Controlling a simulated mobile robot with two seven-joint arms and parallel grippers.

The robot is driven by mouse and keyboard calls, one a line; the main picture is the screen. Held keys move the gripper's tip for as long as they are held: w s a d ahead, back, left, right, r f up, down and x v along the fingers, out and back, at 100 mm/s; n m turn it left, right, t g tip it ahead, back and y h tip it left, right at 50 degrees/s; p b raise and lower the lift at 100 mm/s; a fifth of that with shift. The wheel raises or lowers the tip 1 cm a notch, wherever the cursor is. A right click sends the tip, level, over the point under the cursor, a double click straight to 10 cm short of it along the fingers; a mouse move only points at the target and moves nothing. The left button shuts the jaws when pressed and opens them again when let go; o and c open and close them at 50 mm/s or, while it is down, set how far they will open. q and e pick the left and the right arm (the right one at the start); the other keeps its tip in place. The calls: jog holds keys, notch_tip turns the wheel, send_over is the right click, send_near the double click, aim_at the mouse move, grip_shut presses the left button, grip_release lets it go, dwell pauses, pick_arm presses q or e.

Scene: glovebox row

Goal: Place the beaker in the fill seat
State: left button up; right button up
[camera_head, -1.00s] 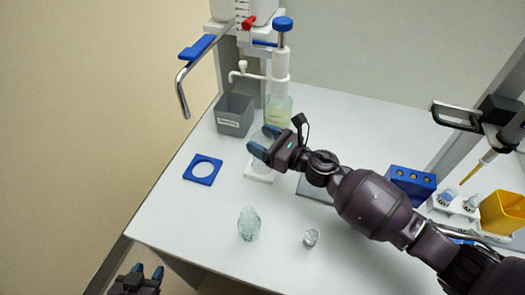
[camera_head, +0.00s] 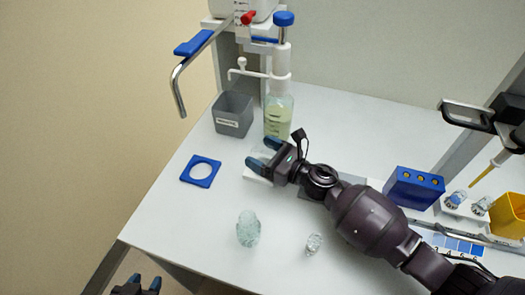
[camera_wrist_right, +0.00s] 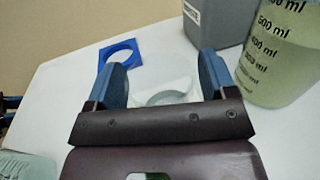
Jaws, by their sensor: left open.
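A white square seat (camera_head: 253,176) with a round grey recess or rim lies on the bench below the bottle; it also shows in the right wrist view (camera_wrist_right: 182,90). A faint clear shape, probably the beaker (camera_head: 262,154), shows at the seat between my right fingers; its outline is hard to make out. My right gripper (camera_head: 262,154) reaches in from the right, fingers apart on either side of that spot. In the right wrist view both blue fingers (camera_wrist_right: 160,82) stand apart, with the seat beyond them. My left gripper (camera_head: 139,282) is open and empty at the lower left edge.
A blue square ring (camera_head: 186,179) lies left of the seat. A grey bin (camera_head: 233,115) and dispenser bottle (camera_head: 278,118) stand behind it. Two glassy objects, one larger (camera_head: 248,229), one smaller (camera_head: 313,244), lie in front. A blue rack (camera_head: 414,188) stands right.

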jog(key=shift+o, duration=0.7)
jog(key=shift+r, duration=0.1)
jog(key=shift+r, duration=0.2)
jog(key=v, duration=1.2)
jog(key=shift+f, duration=0.1)
